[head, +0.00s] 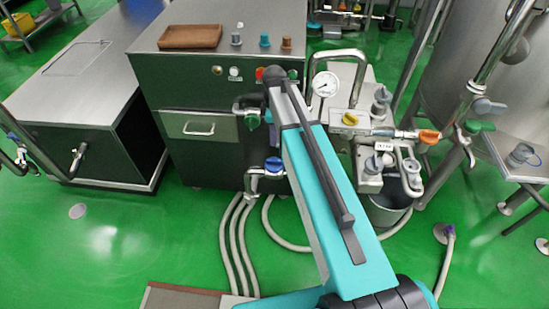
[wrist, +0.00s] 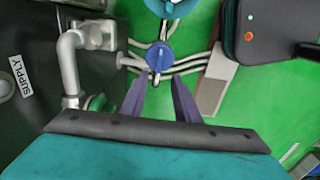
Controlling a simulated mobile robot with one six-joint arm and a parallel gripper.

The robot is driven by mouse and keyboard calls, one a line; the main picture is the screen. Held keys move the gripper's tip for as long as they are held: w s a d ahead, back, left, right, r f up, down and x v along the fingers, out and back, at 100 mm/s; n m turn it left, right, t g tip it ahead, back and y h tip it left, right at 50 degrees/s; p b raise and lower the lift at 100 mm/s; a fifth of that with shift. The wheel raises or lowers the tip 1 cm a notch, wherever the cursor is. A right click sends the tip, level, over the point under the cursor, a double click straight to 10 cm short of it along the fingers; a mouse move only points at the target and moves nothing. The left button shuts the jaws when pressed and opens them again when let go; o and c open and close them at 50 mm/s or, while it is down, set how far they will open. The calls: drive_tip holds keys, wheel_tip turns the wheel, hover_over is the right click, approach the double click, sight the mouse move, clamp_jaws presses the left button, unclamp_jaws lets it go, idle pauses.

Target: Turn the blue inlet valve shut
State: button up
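The blue inlet valve (head: 273,165) sits on a pipe low at the front of the steel cabinet, just left of my arm in the head view. In the wrist view the blue valve (wrist: 160,58) is a round knob with a raised grip bar running up and down the picture. My gripper (wrist: 159,83) is open, with its two dark purple fingers apart and pointing at the valve. The fingertips appear just short of the knob, with nothing between them; contact is not visible. In the head view my arm hides most of the gripper.
A green valve (head: 251,121) is on the pipe above, close to my gripper; part of it shows in the wrist view (wrist: 97,103). A bent steel pipe (wrist: 68,55) and a SUPPLY label (wrist: 20,75) are at left. Pale hoses (head: 238,240) run down to the green floor.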

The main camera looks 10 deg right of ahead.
sight(274, 160)
drive_tip(key=shift+f, duration=0.15)
drive_tip(key=shift+f+p, duration=1.95)
drive_tip(key=shift+f, duration=4.85)
clamp_jaws()
